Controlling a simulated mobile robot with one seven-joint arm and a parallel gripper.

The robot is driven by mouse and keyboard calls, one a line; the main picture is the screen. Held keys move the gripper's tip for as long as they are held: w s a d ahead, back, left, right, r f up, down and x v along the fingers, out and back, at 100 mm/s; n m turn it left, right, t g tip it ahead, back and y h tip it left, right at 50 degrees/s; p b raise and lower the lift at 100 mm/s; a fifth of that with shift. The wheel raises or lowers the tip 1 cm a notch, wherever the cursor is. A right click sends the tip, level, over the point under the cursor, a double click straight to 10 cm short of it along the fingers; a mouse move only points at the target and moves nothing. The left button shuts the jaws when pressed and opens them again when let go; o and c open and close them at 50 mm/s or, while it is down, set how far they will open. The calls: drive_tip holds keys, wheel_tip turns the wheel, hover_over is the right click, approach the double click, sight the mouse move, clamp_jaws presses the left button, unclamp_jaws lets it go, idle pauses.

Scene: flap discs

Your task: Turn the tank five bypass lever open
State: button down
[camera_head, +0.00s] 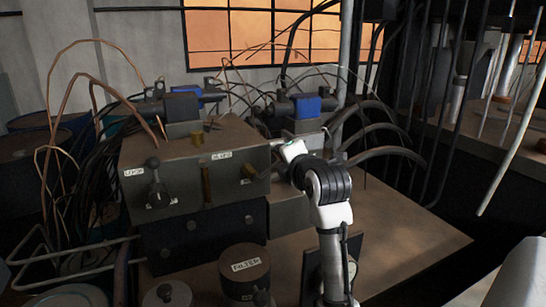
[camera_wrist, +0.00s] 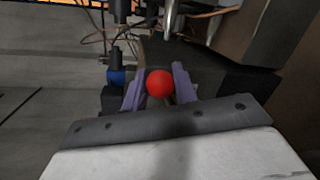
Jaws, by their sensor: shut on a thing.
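In the wrist view, my gripper (camera_wrist: 157,92) has its two purple fingers on either side of a round red knob (camera_wrist: 159,82). The jaws are shut on this knob. The stem below it is mostly hidden, and no label shows near it, so I cannot read which lever it belongs to. In the head view, my white and black arm reaches up to the right side of a grey-brown metal box. My fingertips and the red knob are hidden there.
A blue-bodied unit (camera_head: 305,107) stands behind. A round filter canister (camera_head: 245,272) stands in front. Hoses crowd the back; the bench right of my arm is clear.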

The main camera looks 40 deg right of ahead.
drive_tip(key=shift+s+d+f+m+y+b, duration=0.1)
drive_tip(key=shift+d+f+m+y+b, duration=0.2)
drive_tip(key=shift+f+m, duration=0.6)
drive_tip(key=shift+s+d+f+m+y+b, duration=0.15)
drive_tip(key=shift+f+m+y+b, duration=0.25)
drive_tip(key=shift+f+m, duration=0.5)
drive_tip(key=shift+w+d+f+m+y+b, duration=0.1)
drive_tip(key=shift+d+f+m+y+b, duration=0.25)
drive_tip(key=shift+f+m, duration=0.55)
drive_tip(key=shift+a, duration=0.1)
drive_tip(key=c, duration=1.1)
unclamp_jaws()
drive_tip(key=shift+c, duration=0.2)
drive_tip(key=shift+r, duration=0.1)
drive_tip(key=shift+s, duration=0.1)
drive_tip(key=b+v, duration=0.2)
drive_tip(key=v, duration=1.1)
drive_tip(key=shift+s+a+b, duration=0.2)
drive_tip(key=shift+s+b, duration=0.15)
drive_tip(key=shift+b, duration=0.05)
